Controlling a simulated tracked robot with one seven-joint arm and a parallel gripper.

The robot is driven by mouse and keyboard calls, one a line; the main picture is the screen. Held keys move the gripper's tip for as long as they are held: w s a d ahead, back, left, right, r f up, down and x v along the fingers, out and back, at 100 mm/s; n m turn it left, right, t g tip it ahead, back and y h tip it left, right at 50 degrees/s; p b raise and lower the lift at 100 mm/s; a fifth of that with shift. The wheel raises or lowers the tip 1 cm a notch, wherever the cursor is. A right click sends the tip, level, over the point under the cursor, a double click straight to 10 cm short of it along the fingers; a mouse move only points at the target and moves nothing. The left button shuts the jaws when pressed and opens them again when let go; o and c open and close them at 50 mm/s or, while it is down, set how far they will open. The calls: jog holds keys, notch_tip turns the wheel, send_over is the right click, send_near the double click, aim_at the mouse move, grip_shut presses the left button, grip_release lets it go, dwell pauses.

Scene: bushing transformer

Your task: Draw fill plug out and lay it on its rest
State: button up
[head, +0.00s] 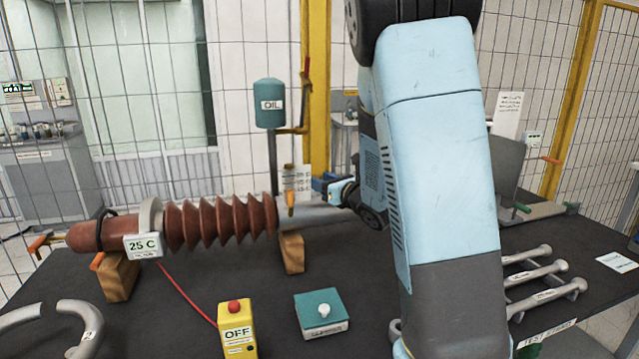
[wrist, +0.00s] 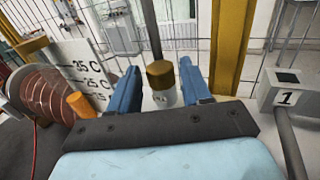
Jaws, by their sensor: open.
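My gripper (head: 330,188) is open beside the metal right-hand end of the brown ribbed bushing. In the wrist view, its two blue fingers (wrist: 160,88) stand either side of a brass-coloured cap on a pale stub (wrist: 160,74), which looks like the fill plug. I cannot tell whether the fingers touch it. The bushing (head: 205,221) lies level on wooden blocks, and its ribs show in the wrist view (wrist: 47,95). An orange peg (wrist: 80,104) stands left of the fingers and also shows in the head view (head: 291,203). I cannot identify the plug's rest for certain.
A teal oil can (head: 268,92) stands on a pole behind the bushing. A yellow OFF box (head: 237,330) and a teal block with white knob (head: 322,313) sit in front. Grey bars (head: 535,273) lie right of my arm. A numbered grey box (wrist: 287,88) stands right of my fingers.

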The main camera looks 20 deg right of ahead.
jog(key=shift+x, duration=2.4)
jog(key=shift+c, duration=0.4)
jog(key=c, duration=0.7)
jog(key=shift+o, duration=0.2)
jog(key=shift+r, duration=0.1)
